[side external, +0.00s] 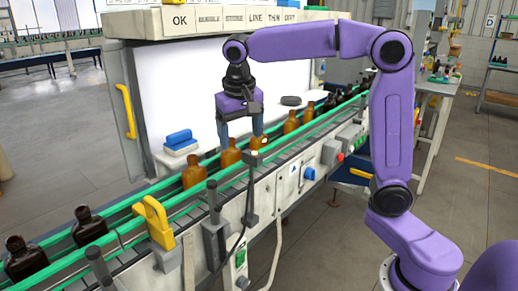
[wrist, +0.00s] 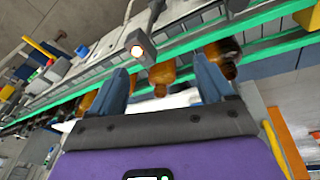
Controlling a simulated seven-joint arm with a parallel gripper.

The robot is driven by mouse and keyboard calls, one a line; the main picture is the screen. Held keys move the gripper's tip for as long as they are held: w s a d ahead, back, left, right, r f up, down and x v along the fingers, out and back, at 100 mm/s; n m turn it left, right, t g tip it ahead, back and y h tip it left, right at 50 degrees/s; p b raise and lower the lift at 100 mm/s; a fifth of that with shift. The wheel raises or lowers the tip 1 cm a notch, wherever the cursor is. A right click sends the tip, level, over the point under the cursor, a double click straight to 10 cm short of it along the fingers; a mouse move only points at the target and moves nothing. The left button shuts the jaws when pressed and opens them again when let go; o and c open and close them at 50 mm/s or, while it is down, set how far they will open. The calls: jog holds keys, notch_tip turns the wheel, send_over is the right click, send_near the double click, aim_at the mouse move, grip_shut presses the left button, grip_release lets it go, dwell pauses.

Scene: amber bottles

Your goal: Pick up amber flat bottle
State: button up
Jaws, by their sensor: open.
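My gripper (side external: 240,140) is open, pointing down at the conveyor, with its blue fingers spread. Several amber bottles stand upright in a row on the belt, among them one at the left of the row (side external: 193,172), one below the gripper (side external: 230,154) and one farther right (side external: 291,122). In the wrist view an amber bottle (wrist: 161,76) shows in the gap between the fingertips of my gripper (wrist: 162,88), with no visible contact. Another amber bottle (wrist: 105,98) is partly hidden behind the left finger. I cannot tell which bottle is the flat one.
Green rails (side external: 120,240) run along both sides of the belt. Dark bottles (side external: 88,226) stand at the near left end. A yellow clamp (side external: 154,222) and a sensor on a post (side external: 256,158) stand at the front edge. A white panel (side external: 175,88) rises behind.

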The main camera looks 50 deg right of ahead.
jog(key=w+d+r+m+h, duration=0.1)
jog(key=w+d+r+m, duration=0.3)
jog(key=w+d+m, duration=0.2)
notch_tip(320, 180, up, 2)
jog(key=m+h, duration=0.1)
jog(key=m, duration=0.5)
send_over(259, 144)
jog(key=a, duration=0.4)
jog(key=shift+g, duration=0.4)
jog(key=x, duration=1.6)
jog(key=shift+w+d+f, duration=0.2)
jog(key=shift+d, duration=0.25)
grip_shut()
